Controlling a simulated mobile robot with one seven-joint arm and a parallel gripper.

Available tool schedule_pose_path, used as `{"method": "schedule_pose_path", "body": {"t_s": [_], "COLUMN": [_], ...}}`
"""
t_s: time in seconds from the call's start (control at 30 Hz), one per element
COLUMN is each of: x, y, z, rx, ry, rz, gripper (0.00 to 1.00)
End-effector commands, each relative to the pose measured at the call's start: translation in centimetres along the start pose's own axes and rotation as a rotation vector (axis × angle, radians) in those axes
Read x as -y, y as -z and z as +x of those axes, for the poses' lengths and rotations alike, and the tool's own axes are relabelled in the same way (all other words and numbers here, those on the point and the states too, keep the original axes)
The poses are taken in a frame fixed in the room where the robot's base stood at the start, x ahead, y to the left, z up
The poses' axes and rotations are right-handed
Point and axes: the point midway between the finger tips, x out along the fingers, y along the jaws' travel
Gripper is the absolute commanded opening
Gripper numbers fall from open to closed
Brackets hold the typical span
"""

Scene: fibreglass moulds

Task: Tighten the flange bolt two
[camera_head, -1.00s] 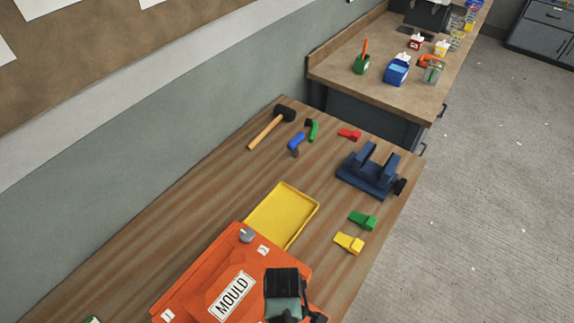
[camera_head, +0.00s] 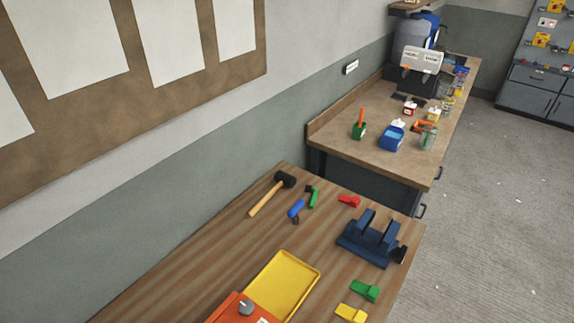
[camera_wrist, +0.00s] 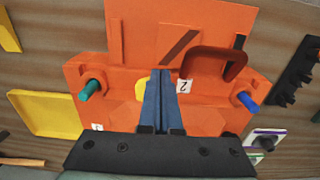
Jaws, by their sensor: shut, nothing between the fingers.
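The orange mould (camera_wrist: 205,120) fills the middle of the wrist view; only its corner (camera_head: 228,309) shows at the bottom of the head view, with a grey round knob or bolt head (camera_head: 246,307) on it. In the wrist view a teal-ended bolt (camera_wrist: 89,89) stands at the left of the mould and a blue-ended bolt (camera_wrist: 247,103) at the right. Which bolt is number two is unclear. My gripper (camera_wrist: 160,74) is shut and empty, over the mould's middle, apart from both bolts.
A yellow tray (camera_head: 283,288) lies beside the mould. A mallet (camera_head: 270,195), blue (camera_head: 297,209) and green (camera_head: 313,198) tools, a dark blue vice-like fixture (camera_head: 370,242) and green (camera_head: 365,291) and yellow (camera_head: 351,313) pieces lie on the bench. A second bench (camera_head: 400,165) stands behind.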

Motion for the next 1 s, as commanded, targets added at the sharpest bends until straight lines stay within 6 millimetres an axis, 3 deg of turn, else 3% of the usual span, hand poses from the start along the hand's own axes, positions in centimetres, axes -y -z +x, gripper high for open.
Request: {"method": "schedule_pose_path", "body": {"t_s": [0.1, 0.3, 0.53, 0.87, 1.0], "x": [0.0, 0.0, 0.0, 0.0, -3.6], "y": [0.0, -0.1, -0.1, -0.1, 2.3], "z": [-2.1, -4.2, -5.5, -5.6, -7.1], "rx": [0.001, 0.002, 0.003, 0.004, -0.079], "ry": [0.0, -0.001, 0.0, 0.0, -0.107], "rz": [0.001, 0.002, 0.002, 0.002, 0.051], "gripper": [0.0, 0.0, 0.0, 0.0, 0.0]}}
